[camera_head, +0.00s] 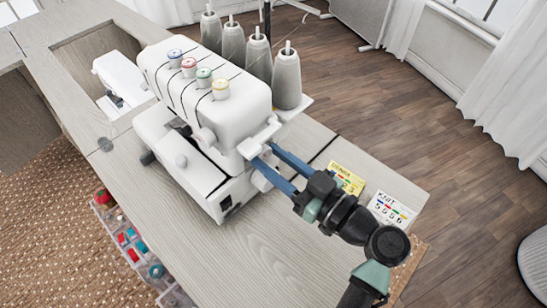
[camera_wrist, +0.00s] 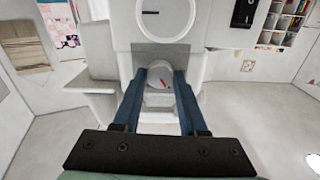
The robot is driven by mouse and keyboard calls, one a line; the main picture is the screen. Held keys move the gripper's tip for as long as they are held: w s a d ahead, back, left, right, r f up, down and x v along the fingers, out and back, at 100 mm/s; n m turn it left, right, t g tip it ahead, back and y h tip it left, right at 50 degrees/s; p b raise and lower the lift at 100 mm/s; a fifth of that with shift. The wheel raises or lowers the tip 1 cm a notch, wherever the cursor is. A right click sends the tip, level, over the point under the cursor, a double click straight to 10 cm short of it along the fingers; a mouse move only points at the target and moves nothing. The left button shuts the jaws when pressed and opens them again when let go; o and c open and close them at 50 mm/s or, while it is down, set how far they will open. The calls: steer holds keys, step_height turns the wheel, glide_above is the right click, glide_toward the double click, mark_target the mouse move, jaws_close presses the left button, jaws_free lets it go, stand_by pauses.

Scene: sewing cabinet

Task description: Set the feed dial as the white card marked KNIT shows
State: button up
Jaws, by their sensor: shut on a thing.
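The white serger (camera_head: 205,85) stands on the wooden cabinet top. My gripper (camera_head: 267,156) reaches its right side, and its blue fingers are shut on the feed dial. In the wrist view the feed dial (camera_wrist: 160,78) is a small pale round knob with a red mark, between the fingertips of my gripper (camera_wrist: 161,72). The red mark slants down to the right. In the head view the fingers and housing mostly hide the dial. The white card marked KNIT (camera_head: 393,209) lies right of my gripper, with coloured squares and figures too small to read surely.
A yellow card (camera_head: 347,179) lies beside the white one. Several coloured tension dials (camera_head: 204,73) sit on top of the serger, with thread cones (camera_head: 287,80) behind. A larger round disc (camera_wrist: 165,18) is above the feed dial. The front cabinet top is clear.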

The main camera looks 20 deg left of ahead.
jaws_close()
steer(key=m+p, duration=0.1)
steer(key=m, duration=0.4)
steer(key=shift+r+p, duration=0.1)
steer(key=shift+p, duration=0.25)
steer(key=m+p, duration=0.3)
steer(key=m, duration=0.3)
steer(key=shift+r+m, duration=0.1)
steer(key=shift+m, duration=0.3)
steer(key=m+p, duration=0.4)
steer(key=m, duration=0.2)
steer(key=shift+p, duration=0.3)
steer(key=m+p, duration=0.2)
steer(key=m, duration=0.1)
steer(key=shift+m, duration=0.3)
steer(key=shift+f+m+p, duration=0.2)
steer(key=shift+m+p, duration=0.55)
steer(key=shift+m, duration=0.45)
